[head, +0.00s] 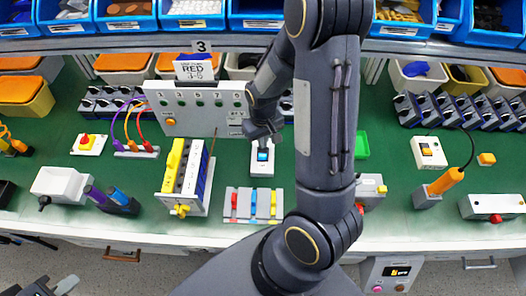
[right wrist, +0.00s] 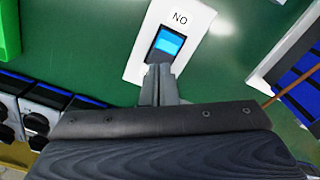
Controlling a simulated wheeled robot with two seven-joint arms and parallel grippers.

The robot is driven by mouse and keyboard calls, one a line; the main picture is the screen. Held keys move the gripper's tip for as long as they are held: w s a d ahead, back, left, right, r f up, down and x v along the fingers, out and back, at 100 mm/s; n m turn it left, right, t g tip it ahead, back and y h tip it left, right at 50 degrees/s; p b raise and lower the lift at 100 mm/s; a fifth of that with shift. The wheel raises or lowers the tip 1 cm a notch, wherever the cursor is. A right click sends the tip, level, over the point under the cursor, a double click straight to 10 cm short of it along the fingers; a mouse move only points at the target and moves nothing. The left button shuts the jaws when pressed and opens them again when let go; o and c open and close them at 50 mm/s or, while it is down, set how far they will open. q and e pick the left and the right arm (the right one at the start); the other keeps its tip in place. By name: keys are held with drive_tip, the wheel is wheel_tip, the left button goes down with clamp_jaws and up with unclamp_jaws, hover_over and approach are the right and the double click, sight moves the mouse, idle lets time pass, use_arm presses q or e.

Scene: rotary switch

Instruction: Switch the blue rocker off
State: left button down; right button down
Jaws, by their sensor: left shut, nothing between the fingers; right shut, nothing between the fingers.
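The blue rocker (head: 263,155) sits in a white switch plate (head: 257,170) on the green bench. In the right wrist view the rocker (right wrist: 167,44) shows a bright blue face in a dark frame, with a label (right wrist: 180,17) reading "NO" at its far end, which may be "ON" upside down. My right gripper (right wrist: 160,68) is shut and empty. Its tips are at the rocker's near edge; I cannot tell whether they touch. In the head view it is just above the switch, partly covering it. My left gripper (head: 62,286) is shut at the bottom left corner, far from the switch.
Three coloured levers on a grey block (head: 274,204) stand just below the switch. My right arm hides much of the middle bench.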

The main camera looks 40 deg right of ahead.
drive_tip(key=shift+f+b, duration=0.85)
drive_tip(key=shift+f, duration=0.1)
idle(0.6)
drive_tip(key=shift+r+p, duration=2.85)
drive_tip(key=shift+r, duration=0.75)
drive_tip(key=s+a+r+t+y, duration=0.2)
drive_tip(key=s+a+r, duration=0.3)
drive_tip(key=s+r, duration=0.2)
drive_tip(key=s+a+r+t+y, duration=0.1)
drive_tip(key=s+a+r+t, duration=0.2)
drive_tip(key=s+a+r, duration=0.3)
wheel_tip(320, 180, up, 6)
drive_tip(key=shift+s+f+t+y+b, duration=0.1)
drive_tip(key=shift+s+t+y+b, duration=0.25)
drive_tip(key=shift+s, duration=0.2)
